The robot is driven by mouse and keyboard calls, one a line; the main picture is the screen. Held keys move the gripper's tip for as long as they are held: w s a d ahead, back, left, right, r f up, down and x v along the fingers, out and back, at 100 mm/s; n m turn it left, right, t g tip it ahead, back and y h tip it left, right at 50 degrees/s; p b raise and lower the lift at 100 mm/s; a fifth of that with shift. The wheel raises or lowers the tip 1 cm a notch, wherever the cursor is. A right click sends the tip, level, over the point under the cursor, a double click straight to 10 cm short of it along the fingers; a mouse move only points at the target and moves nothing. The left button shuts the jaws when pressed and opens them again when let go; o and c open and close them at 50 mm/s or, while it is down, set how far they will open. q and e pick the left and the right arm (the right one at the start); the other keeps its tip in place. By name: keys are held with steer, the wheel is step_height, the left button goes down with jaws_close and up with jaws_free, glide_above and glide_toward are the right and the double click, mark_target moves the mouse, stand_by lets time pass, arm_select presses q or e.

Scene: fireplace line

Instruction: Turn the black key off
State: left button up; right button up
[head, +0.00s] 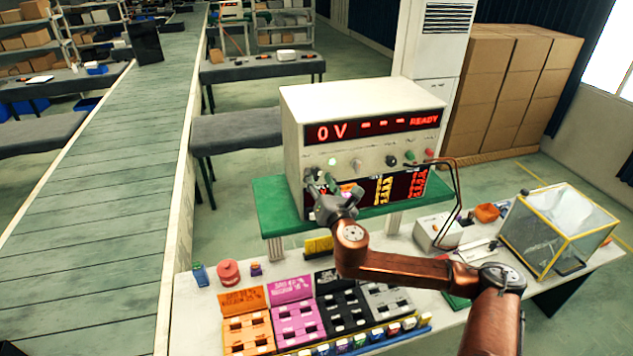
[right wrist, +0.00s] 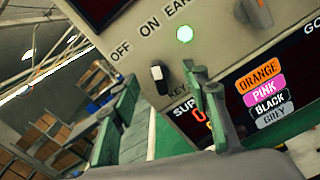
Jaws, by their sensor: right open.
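The black key (head: 313,174) sits at the lower left of the front of a cream test unit (head: 345,154). In the right wrist view the key (right wrist: 159,79) stands out below the "OFF" and "ON" labels. I cannot tell for sure which label it points to. My right gripper (head: 321,184) is open and empty, close in front of the panel. In the right wrist view the key shows in the gap between its two fingers (right wrist: 160,108), apart from both. My left gripper is not in view.
A green lamp (right wrist: 184,34) is lit beside the key. The unit's red display (head: 372,127) reads "0 V" and "READY". The unit stands on a green shelf (head: 277,212). Coloured trays (head: 293,327) and a glass box (head: 555,232) stand on the table. A conveyor (head: 110,190) runs left.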

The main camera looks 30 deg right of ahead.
steer(key=shift+f+m+b, duration=0.2)
steer(key=shift+m+b, duration=0.2)
steer(key=shift+m, duration=1.5)
steer(key=shift+w+r, duration=0.1)
steer(key=shift+r, duration=0.05)
steer(key=shift+r, duration=0.1)
jaws_close()
